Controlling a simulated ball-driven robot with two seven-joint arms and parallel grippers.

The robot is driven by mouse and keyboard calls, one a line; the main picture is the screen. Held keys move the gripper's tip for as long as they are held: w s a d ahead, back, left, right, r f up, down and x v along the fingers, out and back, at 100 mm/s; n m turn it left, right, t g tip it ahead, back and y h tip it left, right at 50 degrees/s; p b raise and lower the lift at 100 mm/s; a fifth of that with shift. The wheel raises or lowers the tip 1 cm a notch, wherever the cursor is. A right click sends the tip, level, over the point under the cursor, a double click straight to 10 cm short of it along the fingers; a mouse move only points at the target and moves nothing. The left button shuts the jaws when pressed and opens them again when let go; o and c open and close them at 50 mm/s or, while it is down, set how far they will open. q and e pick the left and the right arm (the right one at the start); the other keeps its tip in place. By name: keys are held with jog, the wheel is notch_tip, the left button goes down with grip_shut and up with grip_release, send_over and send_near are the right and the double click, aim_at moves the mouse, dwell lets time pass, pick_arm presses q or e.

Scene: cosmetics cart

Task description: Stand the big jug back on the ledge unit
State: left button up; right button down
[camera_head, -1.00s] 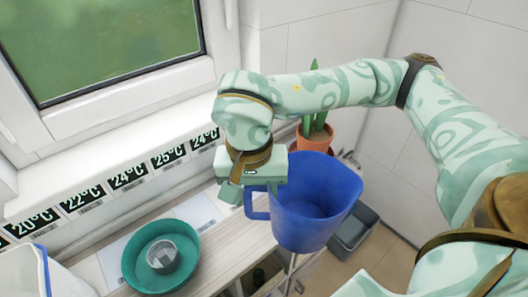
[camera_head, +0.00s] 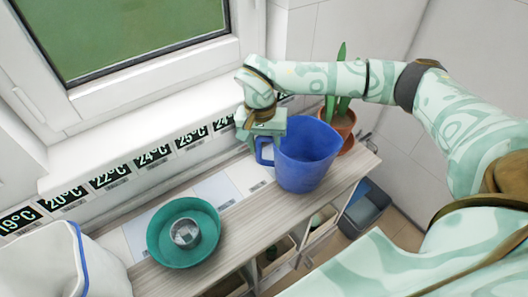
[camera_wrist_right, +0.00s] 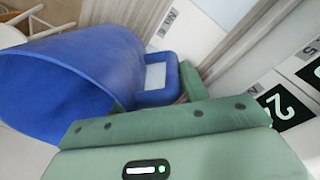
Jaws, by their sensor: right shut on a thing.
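The big blue jug (camera_head: 308,156) is upright over the right part of the ledge unit (camera_head: 335,188), between the teal bowl and the potted plant. I cannot tell for sure whether its base touches the ledge top. My right gripper (camera_head: 262,140) is shut on the jug's handle, on the jug's left side. In the right wrist view the jug (camera_wrist_right: 65,75) fills the left, with its handle next to the green gripper body; the fingertips are mostly hidden. My left gripper is not in view.
A teal bowl (camera_head: 160,243) with a small metal cup (camera_head: 185,232) stands on the ledge left of the jug. A potted plant (camera_head: 342,122) is close behind the jug at right. A white container with a blue rim (camera_head: 82,262) is at lower left. A grey bin (camera_head: 366,207) is below.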

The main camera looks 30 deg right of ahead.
jog(key=shift+w+d+f, duration=0.1)
jog(key=shift+w+f, duration=0.1)
jog(key=shift+f, duration=1.6)
jog(key=c, duration=0.7)
grip_release()
jog(key=shift+f, duration=0.15)
jog(key=shift+c, duration=0.2)
jog(key=r, duration=0.8)
jog(key=r+p, duration=0.1)
jog(key=r, duration=0.3)
jog(key=shift+w+a+r, duration=0.2)
jog(key=shift+a, duration=0.05)
